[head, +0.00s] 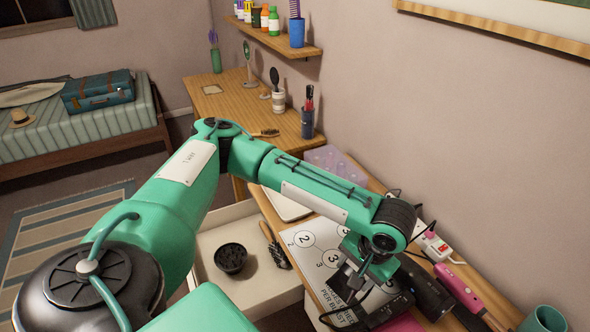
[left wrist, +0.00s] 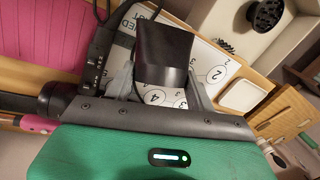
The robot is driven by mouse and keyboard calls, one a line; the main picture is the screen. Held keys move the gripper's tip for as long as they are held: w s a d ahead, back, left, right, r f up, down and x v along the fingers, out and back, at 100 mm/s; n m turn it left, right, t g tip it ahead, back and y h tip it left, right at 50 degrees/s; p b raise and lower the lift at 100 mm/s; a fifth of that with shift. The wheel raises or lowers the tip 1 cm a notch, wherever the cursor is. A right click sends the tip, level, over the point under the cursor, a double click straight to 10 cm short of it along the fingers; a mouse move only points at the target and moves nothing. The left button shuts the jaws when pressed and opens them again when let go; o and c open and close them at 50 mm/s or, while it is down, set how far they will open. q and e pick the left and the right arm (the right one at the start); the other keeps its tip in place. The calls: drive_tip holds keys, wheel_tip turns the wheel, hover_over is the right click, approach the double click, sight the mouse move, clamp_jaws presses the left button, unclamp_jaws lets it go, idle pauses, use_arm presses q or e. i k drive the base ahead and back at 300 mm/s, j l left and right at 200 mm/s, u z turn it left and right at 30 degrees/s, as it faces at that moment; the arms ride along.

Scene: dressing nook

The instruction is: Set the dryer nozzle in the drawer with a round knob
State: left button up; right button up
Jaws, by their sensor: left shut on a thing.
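My left gripper (head: 352,284) is low over the printed mat on the dressing table. In the left wrist view its fingers (left wrist: 168,88) are shut on a black, flat-sided piece, the dryer nozzle (left wrist: 162,48). In the head view the nozzle is hard to tell from the dark gripper. An open white drawer (head: 213,238) stands out from the table, left of the gripper. It holds a round black diffuser (head: 231,258) and a hairbrush (head: 272,246). The drawer also shows at the upper right of the left wrist view (left wrist: 290,42). Its knob is hidden. My right gripper is out of view.
The numbered mat (head: 300,262) lies under the gripper. A black cylindrical tool (head: 428,290), a pink tool (head: 462,288), a power strip (head: 434,246) and cords crowd the right. A lilac box (head: 335,163) stands behind my arm. The drawer has bare floor in front.

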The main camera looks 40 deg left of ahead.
sight(220, 243)
drive_tip(key=k+j+u, duration=0.1)
drive_tip(key=k+u, duration=0.25)
drive_tip(key=k, duration=0.3)
drive_tip(key=i+j+u, duration=0.25)
drive_tip(key=u, duration=0.2)
drive_tip(key=i+j+u, duration=0.1)
drive_tip(key=i+u, duration=0.15)
drive_tip(key=u, duration=0.2)
drive_tip(key=i+j, duration=0.1)
drive_tip(key=i, duration=0.3)
drive_tip(key=i+j, duration=0.1)
drive_tip(key=i, duration=0.3)
